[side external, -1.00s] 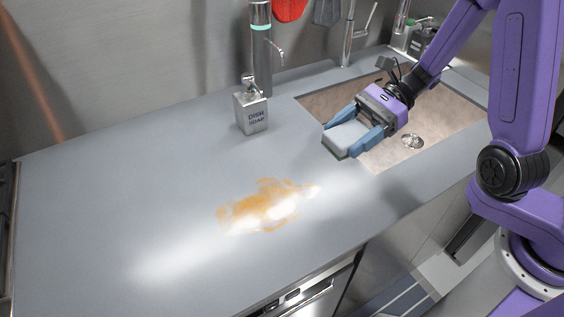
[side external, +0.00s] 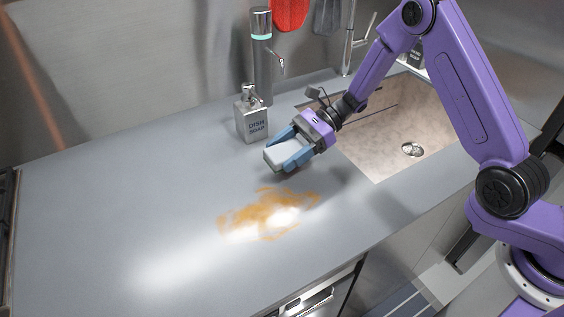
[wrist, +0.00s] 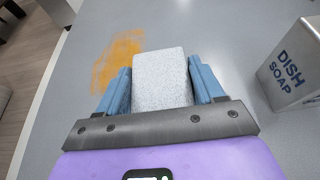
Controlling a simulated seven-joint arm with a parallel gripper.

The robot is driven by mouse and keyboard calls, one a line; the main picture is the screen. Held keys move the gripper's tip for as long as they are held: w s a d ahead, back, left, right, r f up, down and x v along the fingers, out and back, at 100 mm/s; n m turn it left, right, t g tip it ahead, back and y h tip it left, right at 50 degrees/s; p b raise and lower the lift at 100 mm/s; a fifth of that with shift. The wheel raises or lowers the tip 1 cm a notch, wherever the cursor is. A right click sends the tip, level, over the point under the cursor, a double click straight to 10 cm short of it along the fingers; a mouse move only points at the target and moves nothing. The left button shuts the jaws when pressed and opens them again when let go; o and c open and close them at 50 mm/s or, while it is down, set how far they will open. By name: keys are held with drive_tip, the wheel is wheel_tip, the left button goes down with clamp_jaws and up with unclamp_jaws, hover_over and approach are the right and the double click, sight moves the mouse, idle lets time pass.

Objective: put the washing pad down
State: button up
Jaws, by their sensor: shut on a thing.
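The washing pad is a light grey, speckled block (side external: 279,157) in the side view, and it fills the middle of the wrist view (wrist: 161,80). My gripper (side external: 290,156) is shut on it, with a blue finger on each side; the fingers also show in the wrist view (wrist: 162,88). The pad is held above the grey counter (side external: 110,190), just behind an orange-brown stain (side external: 265,212). The stain shows beyond the pad, to its left, in the wrist view (wrist: 115,62). The pad's underside is mostly hidden.
A metal dish soap bottle (side external: 252,118) stands close behind my gripper, and at the right in the wrist view (wrist: 296,68). A tall dispenser (side external: 262,60) stands behind it. The sink (side external: 385,130) is to the right. The counter's left part is clear.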

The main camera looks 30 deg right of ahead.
drive_tip(key=shift+w+a+f, duration=0.15)
drive_tip(key=shift+w+f, duration=0.15)
drive_tip(key=shift+f, duration=0.1)
drive_tip(key=shift+w+a+f, duration=0.1)
drive_tip(key=shift+w+f, duration=0.1)
drive_tip(key=shift+f, duration=1.55)
drive_tip(key=shift+f, duration=0.15)
drive_tip(key=o, duration=1)
